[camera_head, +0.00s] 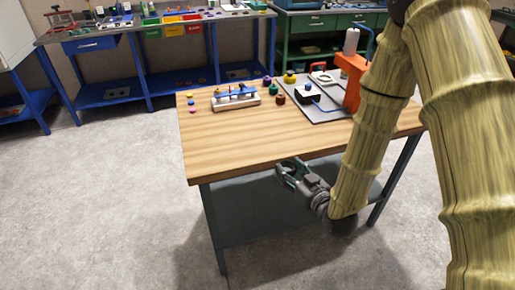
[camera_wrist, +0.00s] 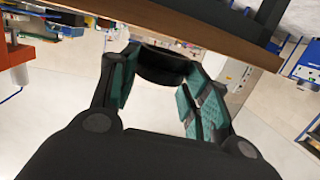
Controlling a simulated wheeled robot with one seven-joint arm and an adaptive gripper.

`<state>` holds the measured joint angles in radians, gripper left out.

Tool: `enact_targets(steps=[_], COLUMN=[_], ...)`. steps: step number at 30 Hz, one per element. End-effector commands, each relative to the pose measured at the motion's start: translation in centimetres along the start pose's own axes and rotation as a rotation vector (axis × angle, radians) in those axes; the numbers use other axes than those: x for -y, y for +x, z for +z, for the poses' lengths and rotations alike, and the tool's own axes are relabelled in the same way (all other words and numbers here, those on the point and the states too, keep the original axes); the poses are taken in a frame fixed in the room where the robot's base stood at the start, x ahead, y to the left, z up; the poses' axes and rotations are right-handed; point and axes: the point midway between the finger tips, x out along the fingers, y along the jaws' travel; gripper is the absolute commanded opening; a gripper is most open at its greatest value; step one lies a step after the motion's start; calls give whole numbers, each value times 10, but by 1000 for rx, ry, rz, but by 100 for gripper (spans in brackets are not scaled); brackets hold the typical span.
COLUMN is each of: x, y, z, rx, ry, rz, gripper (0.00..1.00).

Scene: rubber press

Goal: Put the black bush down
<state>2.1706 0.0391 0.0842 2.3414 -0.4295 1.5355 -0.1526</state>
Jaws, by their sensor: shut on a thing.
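My gripper (camera_head: 289,170) is in front of the wooden table's near edge, low in the head view and apart from the tabletop. In the wrist view my gripper (camera_wrist: 163,75) has its green-padded fingers closed on the black bush (camera_wrist: 163,68), a dark ring held between the fingertips. In the head view the bush is too small and dark to tell from the fingers. The wooden table (camera_head: 240,150) has a bare front half. Its underside edge crosses the top of the wrist view.
A white rack with pegs (camera_head: 236,101), small coloured bushes (camera_head: 280,99) and coloured discs (camera_head: 191,103) stand on the table. An orange press (camera_head: 352,80) stands on a grey plate (camera_head: 318,108) at the right. Blue (camera_head: 120,95) and green benches (camera_head: 320,22) stand behind.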

Motion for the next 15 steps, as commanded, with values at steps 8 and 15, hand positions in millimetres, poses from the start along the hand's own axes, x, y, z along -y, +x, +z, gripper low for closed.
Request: enact_targets(steps=[8, 15], x=[21, 28], y=[5, 8], z=[-30, -41], rx=[-3, -1], ry=[-26, -34], rz=[-168, -223], gripper=[29, 29])
